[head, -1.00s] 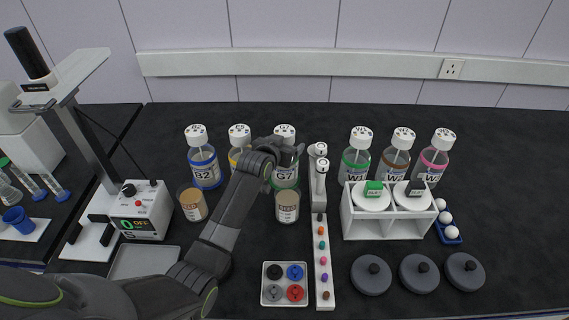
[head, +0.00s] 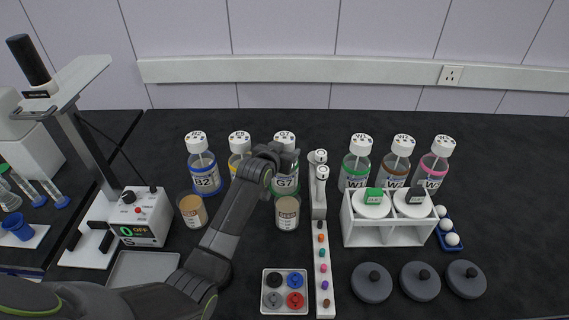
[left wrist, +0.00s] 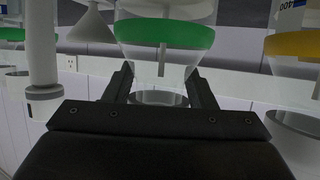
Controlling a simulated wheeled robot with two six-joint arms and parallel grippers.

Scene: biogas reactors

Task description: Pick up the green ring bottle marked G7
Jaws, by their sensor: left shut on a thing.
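The green ring bottle marked G7 (head: 285,184) stands upright in the back row in the head view, with a white cap marked G7. My left gripper (head: 281,158) is at its upper part and hides some of its left side. In the left wrist view the bottle with its green ring (left wrist: 165,34) appears upside down between the two fingers of my left gripper (left wrist: 160,88), which is shut on it. I cannot see any gap between the bottle's base and the table. My right gripper is not in view.
A yellow ring bottle (head: 238,165) and a blue ring bottle (head: 204,172) stand to the left. A beaker of seed (head: 287,213) stands just in front of G7. A white upright fixture (head: 318,185) is close on its right. A white rack (head: 391,235) stands further right.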

